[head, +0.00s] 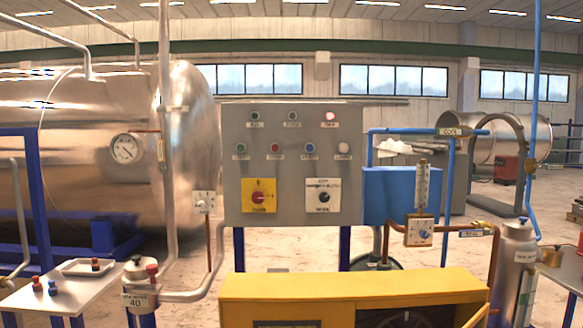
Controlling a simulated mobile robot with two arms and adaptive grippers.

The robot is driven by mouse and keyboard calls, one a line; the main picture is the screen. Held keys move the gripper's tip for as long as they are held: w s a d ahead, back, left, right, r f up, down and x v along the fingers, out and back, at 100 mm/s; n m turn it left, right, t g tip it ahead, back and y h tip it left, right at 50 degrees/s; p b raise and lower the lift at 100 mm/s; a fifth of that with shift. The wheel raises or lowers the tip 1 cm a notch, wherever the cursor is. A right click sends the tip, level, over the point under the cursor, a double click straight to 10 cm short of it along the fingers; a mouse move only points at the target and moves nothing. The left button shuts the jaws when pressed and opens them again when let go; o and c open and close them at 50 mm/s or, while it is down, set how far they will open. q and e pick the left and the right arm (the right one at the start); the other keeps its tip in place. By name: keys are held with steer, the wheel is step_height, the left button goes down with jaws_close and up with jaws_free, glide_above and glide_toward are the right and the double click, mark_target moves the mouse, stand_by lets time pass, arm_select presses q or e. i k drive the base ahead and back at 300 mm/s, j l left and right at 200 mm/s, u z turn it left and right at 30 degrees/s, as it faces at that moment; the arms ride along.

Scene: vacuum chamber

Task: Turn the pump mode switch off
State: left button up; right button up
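A grey control panel (262,162) stands upright ahead of me, a little left of the middle. A black rotary knob (323,197) sits on a white plate at its lower right; this looks like the pump mode switch, but its lettering is too small to read surely. The exact knob position cannot be told. To its left is a red rotary switch (258,198) on a yellow plate. Neither gripper shows in the head view, and nothing covers the panel front.
A yellow cabinet (250,286) stands low in front of the panel. Pipes and a blue tank (388,190) are right, a side table (62,291) and a steel pipe (167,120) left.

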mark_target(323, 197)
steer(key=i+l+u, duration=0.1)
steer(key=l, duration=0.3)
steer(key=i+l, duration=0.1)
steer(key=l, duration=0.3)
steer(key=i+l+u, duration=0.15)
steer(key=l, duration=0.25)
steer(key=l+u, duration=0.1)
steer(key=l, duration=0.35)
steer(key=i, duration=0.05)
